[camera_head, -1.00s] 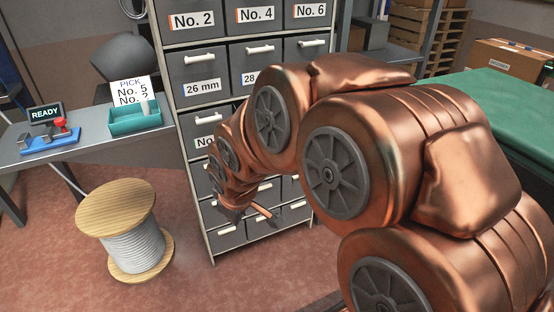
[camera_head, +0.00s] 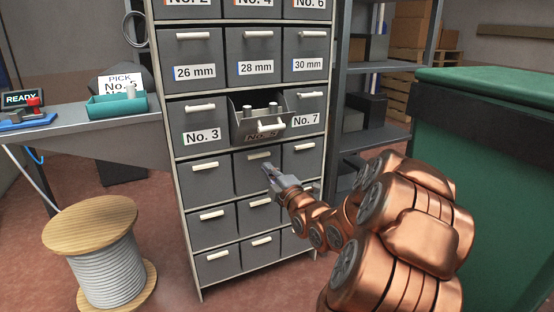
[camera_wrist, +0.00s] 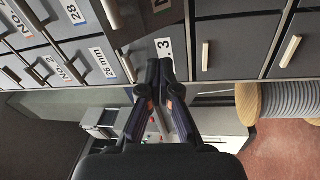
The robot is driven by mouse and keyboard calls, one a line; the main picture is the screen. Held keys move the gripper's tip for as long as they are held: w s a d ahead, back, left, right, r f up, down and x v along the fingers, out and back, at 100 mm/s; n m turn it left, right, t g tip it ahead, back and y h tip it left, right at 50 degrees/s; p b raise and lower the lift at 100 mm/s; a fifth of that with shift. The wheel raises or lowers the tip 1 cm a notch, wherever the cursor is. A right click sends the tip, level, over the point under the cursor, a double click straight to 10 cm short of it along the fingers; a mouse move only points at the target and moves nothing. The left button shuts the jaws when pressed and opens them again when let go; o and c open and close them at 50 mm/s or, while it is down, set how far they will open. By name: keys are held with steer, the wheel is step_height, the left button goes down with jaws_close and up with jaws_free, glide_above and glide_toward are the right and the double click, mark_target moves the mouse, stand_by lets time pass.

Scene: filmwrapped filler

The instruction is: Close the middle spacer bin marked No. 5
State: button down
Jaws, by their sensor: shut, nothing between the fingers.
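The middle bin (camera_head: 258,122) between No. 3 and No. 7 is pulled out of the grey cabinet. Its front tilts downward, and its label is in shadow and hard to read. Several light cylindrical spacers (camera_head: 262,109) stand inside. Its pale handle (camera_head: 270,127) is on the front. My gripper (camera_head: 266,169) is shut and empty, below the open bin and in front of the drawer beneath it, apart from the bin's handle. In the wrist view the shut fingers (camera_wrist: 160,66) appear near the No. 3 label (camera_wrist: 164,48), and the open bin (camera_wrist: 140,28) is at the top.
The other visible cabinet drawers, such as No. 3 (camera_head: 201,123) and No. 7 (camera_head: 306,108), are shut. A cable spool (camera_head: 105,265) stands left on the floor. A table (camera_head: 110,145) with a teal tray (camera_head: 117,106) is at left.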

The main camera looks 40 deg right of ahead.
steer(key=s+d+t+h+b, duration=0.2)
steer(key=s+d+t+b, duration=0.15)
steer(key=s, duration=0.25)
steer(key=n+b, duration=0.1)
steer(key=b, duration=0.2)
glide_toward(260, 122)
steer(key=shift+s+d, duration=0.9)
steer(key=shift+d, duration=0.1)
steer(key=shift+w+d+r+h+b, duration=0.1)
steer(key=shift+w+d+r, duration=0.15)
steer(key=shift+w, duration=0.25)
steer(key=shift+w+d+r+h+b, duration=0.15)
steer(key=shift+w+r, duration=0.1)
steer(key=shift+w, duration=0.25)
steer(key=shift+w+d+r+h+b, duration=0.15)
steer(key=shift+w+r, duration=0.15)
steer(key=shift+w, duration=0.15)
steer(key=shift+r+g, duration=0.2)
steer(key=shift+g, duration=0.05)
